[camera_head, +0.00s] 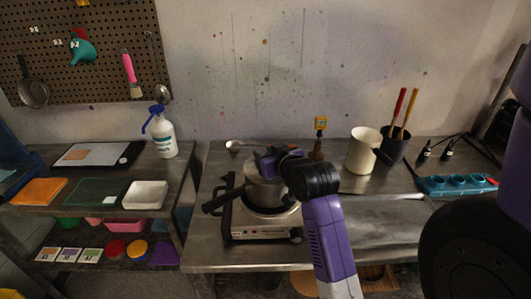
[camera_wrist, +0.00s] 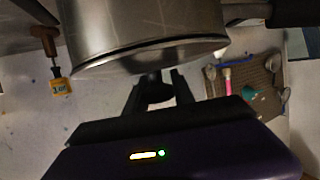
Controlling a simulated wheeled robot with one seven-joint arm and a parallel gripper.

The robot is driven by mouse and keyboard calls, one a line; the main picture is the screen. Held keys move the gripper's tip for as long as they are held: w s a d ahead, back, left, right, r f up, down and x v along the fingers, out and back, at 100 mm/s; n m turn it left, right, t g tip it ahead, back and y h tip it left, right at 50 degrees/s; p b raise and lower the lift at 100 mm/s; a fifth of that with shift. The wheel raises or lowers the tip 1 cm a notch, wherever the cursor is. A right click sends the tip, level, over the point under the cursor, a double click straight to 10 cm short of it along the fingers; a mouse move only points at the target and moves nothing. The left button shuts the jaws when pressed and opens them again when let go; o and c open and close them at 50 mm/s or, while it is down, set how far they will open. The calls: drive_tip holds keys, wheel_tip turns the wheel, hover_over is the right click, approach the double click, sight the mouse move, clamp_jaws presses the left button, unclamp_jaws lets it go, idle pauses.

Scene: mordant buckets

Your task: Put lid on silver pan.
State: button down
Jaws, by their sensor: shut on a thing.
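The silver pan (camera_head: 266,190) sits on a hot plate (camera_head: 262,222) near the table's middle, its black handle pointing left. In the wrist view, the pan (camera_wrist: 145,22) fills the upper part, seen inverted. My gripper (camera_head: 270,165) is over the pan's top; in the wrist view my gripper (camera_wrist: 158,92) is shut on the lid's dark knob. The lid (camera_wrist: 125,62) lies along the pan's rim with a thin dark line between them. I cannot tell whether it is fully seated. My arm and gripper hide much of the pan's top in the head view.
A yellow-tagged tool (camera_head: 320,135) stands behind the pan. A white cup (camera_head: 363,150) and a dark cup (camera_head: 393,146) with tools stand to the right. A side table with a spray bottle (camera_head: 161,135) is left.

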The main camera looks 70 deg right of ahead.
drive_tip(key=c, duration=1)
unclamp_jaws()
drive_tip(key=shift+a, duration=0.1)
drive_tip(key=v, duration=0.7)
drive_tip(key=shift+s+a, duration=0.2)
drive_tip(key=shift+s, duration=0.1)
drive_tip(key=shift+r, duration=0.15)
